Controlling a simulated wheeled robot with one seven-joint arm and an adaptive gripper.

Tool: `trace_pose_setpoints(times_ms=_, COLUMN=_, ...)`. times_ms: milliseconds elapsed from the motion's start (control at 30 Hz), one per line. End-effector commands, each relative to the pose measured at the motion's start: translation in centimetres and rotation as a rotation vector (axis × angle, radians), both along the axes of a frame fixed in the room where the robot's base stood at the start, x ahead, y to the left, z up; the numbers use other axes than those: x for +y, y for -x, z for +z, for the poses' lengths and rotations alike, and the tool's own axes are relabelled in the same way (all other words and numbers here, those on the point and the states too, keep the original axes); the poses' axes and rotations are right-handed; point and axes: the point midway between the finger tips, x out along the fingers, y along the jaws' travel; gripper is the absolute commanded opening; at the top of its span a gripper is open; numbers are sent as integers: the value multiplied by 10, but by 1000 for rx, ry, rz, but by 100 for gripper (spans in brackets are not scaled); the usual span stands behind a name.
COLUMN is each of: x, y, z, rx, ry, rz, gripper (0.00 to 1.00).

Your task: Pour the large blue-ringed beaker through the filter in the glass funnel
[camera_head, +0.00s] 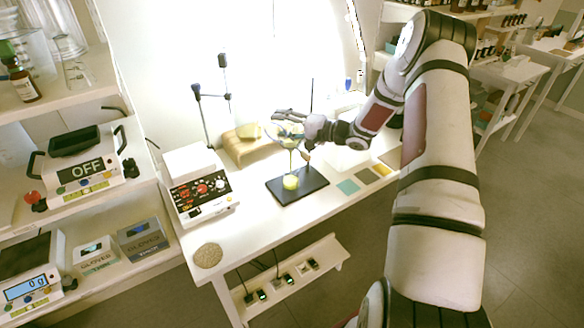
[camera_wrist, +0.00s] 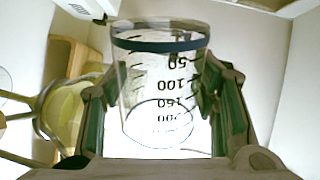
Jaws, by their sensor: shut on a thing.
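My gripper (camera_head: 292,122) is above the bench, and in the wrist view its green-padded fingers (camera_wrist: 160,86) are shut on both sides of the clear beaker (camera_wrist: 150,92). The beaker has a dark blue ring and printed volume marks. It looks tilted or inverted, and I see no coloured liquid in it. The funnel with yellow-green contents (camera_wrist: 64,108) is beside it at the left of the wrist view. In the head view a yellow-green streak runs down below my gripper to a small vessel with yellow-green liquid (camera_head: 291,182). The filter is hard to make out.
The vessel stands on a black slab (camera_head: 312,184). A white instrument with red knobs (camera_head: 200,188) is to its left, and a tan block (camera_head: 238,146) is behind. Coloured squares (camera_head: 348,187) lie to the right. A round cork mat (camera_head: 208,255) is near the front, with clear bench around it.

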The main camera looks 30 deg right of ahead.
Motion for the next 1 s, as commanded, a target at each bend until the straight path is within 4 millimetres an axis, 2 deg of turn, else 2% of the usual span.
trace_pose_setpoints(times_ms=367, x=2, y=1, z=-1, rx=-23, ry=34, rz=0, gripper=18)
trace_pose_setpoints(times_ms=800, x=16, y=12, z=-9, rx=-258, ry=373, rz=0, gripper=18)
trace_pose_setpoints(times_ms=1000, x=17, y=11, z=-11, rx=-295, ry=425, rz=0, gripper=18)
